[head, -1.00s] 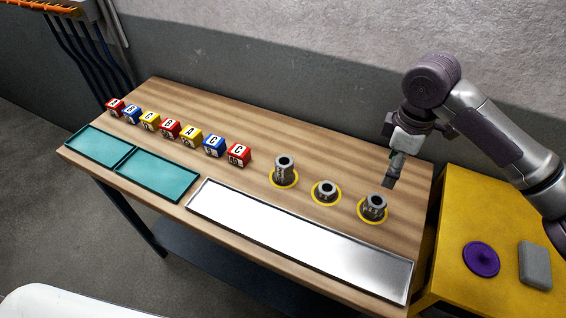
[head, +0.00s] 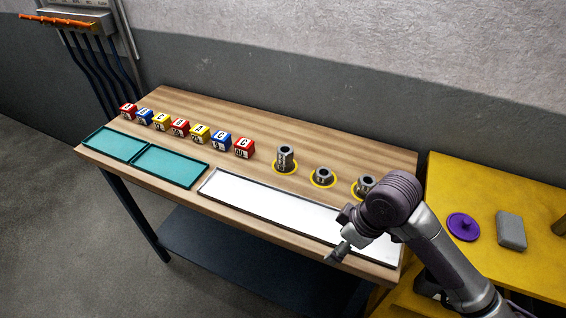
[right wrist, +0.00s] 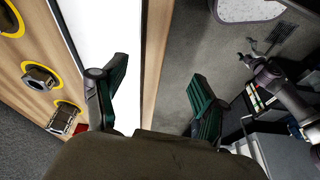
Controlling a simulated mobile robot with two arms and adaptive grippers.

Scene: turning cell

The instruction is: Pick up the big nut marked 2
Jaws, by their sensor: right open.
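Three grey nuts stand on yellow rings on the wooden bench: a tall one (head: 286,157) on the left, a low one (head: 323,175) in the middle and one on the right (head: 364,186), partly covered by my right arm. Their marks are too small to read, so I cannot tell which is marked 2. Nuts also show at the left of the right wrist view (right wrist: 40,77). My right gripper (head: 338,254) is over the tray's front edge, apart from the nuts. In the right wrist view its two fingers (right wrist: 158,84) are spread and empty.
A long white metal tray (head: 265,202) lies in front of the nuts. Lettered cubes (head: 180,127) stand in a row at left, behind two teal trays (head: 170,166). A yellow table at right holds a purple disc (head: 463,226) and a grey block (head: 511,231). The bench behind the nuts is clear.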

